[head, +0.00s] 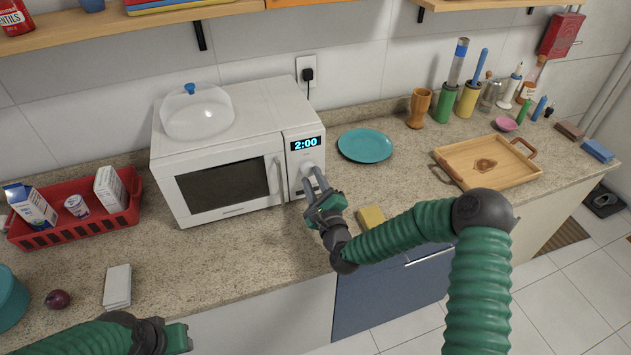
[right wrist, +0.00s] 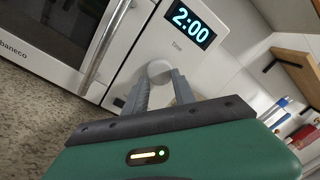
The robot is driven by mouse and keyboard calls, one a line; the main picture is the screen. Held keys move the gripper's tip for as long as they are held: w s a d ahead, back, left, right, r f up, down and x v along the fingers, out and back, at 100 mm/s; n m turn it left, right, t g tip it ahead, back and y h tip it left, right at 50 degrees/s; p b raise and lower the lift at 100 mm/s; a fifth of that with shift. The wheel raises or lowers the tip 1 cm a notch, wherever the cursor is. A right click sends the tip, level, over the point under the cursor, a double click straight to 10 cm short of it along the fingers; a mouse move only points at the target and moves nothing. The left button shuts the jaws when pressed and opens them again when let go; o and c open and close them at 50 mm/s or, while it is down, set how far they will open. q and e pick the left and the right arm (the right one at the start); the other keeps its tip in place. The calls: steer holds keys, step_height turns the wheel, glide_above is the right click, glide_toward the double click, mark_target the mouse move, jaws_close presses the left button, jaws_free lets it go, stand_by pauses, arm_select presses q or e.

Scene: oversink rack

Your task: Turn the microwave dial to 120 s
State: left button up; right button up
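The white microwave (head: 168,192) stands on the counter with its door shut. Its display (head: 305,143) reads 2:00, and the same digits show in the right wrist view (right wrist: 191,23). The round dial (right wrist: 159,69) is below the display, on the panel right of the door handle. My right gripper (head: 312,178) is at the dial, with one finger on each side of it. In the right wrist view the fingers (right wrist: 161,84) look closed against the dial's sides. My left gripper (head: 178,338) is low at the left, away from the microwave; its fingers are not clear.
A glass dome (head: 197,112) sits on the microwave. A red basket (head: 75,221) with cartons stands to its left, a teal plate (head: 365,145) to its right. A yellow sponge (head: 371,217) lies near my right forearm. A wooden tray (head: 452,172) is farther right.

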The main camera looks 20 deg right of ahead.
steer(key=shift+o, duration=1)
steer(key=shift+w+r, duration=0.3)
steer(key=shift+r, duration=0.55)
steer(key=shift+o, duration=0.4)
steer(key=shift+s, duration=0.1)
arm_select(q)
steer(key=r+p, duration=0.1)
steer(key=w+r+p, duration=0.1)
steer(key=r+p, duration=0.1)
steer(key=shift+a+r, duration=0.1)
steer(key=shift+a, duration=0.05)
arm_select(e)
steer(key=s+f, duration=0.2)
steer(key=s, duration=1.5)
steer(key=shift+s+f, duration=0.15)
steer(key=shift+f, duration=0.2)
steer(key=shift+f, duration=0.1)
